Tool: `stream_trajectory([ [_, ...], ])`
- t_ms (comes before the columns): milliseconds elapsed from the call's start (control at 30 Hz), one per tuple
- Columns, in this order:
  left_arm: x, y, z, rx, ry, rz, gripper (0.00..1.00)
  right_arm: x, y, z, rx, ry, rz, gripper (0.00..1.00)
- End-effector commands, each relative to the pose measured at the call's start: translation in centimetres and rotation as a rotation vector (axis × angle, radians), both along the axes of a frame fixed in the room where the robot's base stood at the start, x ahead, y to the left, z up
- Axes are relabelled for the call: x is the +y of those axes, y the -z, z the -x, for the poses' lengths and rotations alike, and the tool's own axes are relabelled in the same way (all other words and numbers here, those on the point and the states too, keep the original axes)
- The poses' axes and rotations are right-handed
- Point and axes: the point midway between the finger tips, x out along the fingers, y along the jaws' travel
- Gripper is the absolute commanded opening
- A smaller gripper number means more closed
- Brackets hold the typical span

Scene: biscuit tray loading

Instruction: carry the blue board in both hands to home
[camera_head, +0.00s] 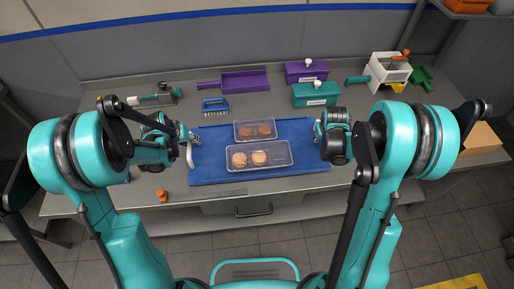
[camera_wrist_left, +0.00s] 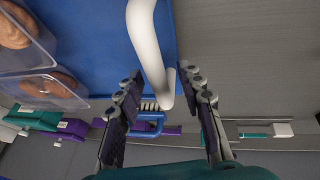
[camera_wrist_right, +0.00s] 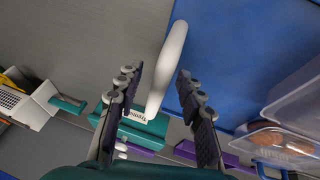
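The blue board (camera_head: 210,172) lies flat on the grey table, with a white handle on its left side (camera_head: 189,156) and another on its right. Two clear trays with round biscuits, a front one (camera_head: 280,163) and a back one (camera_head: 243,134), stand on it. My left gripper (camera_wrist_left: 163,78) is open, and the left white handle (camera_wrist_left: 146,40) reaches between its fingers. My right gripper (camera_wrist_right: 159,76) is open, with the right white handle (camera_wrist_right: 167,70) between its fingers. Neither gripper is closed on a handle. In the head view my right gripper largely hides the right handle.
Behind the board are a blue brush (camera_head: 215,105), a purple dustpan (camera_head: 243,80), a purple box (camera_head: 306,71) and a green box (camera_head: 316,94). A white and green device (camera_head: 388,72) stands at the back right. An orange-topped item (camera_head: 162,195) sits near the front left edge.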

Motion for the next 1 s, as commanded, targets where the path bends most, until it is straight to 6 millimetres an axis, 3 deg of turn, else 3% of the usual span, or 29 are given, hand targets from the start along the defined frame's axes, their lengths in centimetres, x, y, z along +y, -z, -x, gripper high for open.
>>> stream_trajectory([
  [33,0.0,0.0,0.0,0.0,0.0,0.0,0.21,0.0,0.0,0.0,0.0,0.0,0.0,0.21],
  [100,0.0,0.0,0.0,0.0,0.0,0.0,0.02,0.0,0.0,0.0,0.0,0.0,0.0,0.02],
  [133,0.0,0.0,0.0,0.0,0.0,0.0,0.0,0.0,0.0,0.0,0.0,0.0,0.0,0.0],
  [633,0.0,-0.4,0.0,0.0,0.0,0.0,0.0,0.0,-0.4,0.0,-0.001,0.0,0.0,0.0],
  [1000,0.0,-3.6,0.0,0.0,0.0,0.0,0.0,0.0,-3.6,0.0,-0.001,0.0,0.0,0.0],
])
